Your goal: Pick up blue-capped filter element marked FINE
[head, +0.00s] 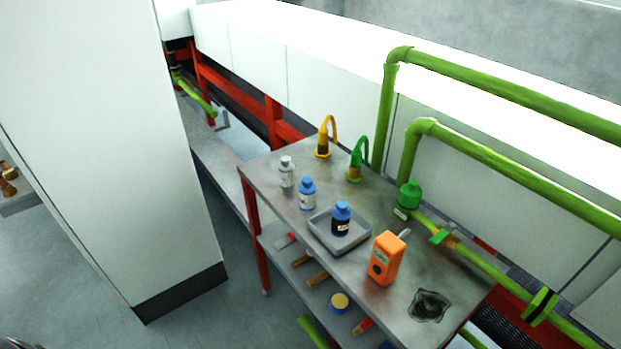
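Two blue-capped elements are on the metal table in the head view. One, with a pale body (307,196), stands upright on the bare top. The other, with a dark body and a white label (341,219), stands upright in a shallow grey tray (361,239). The print on both labels is too small to read, so I cannot tell which is marked FINE. A white-capped, pale element (287,173) stands behind them to the left. Neither of my grippers can be made out in this view.
The metal table (455,283) also holds an orange handheld device (386,259), yellow (323,146) and green (354,171) hooked fittings, and a dark patch (429,305). Green pipes (500,180) run along the right side. A white cabinet (110,130) stands at left, with open floor (240,315) between.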

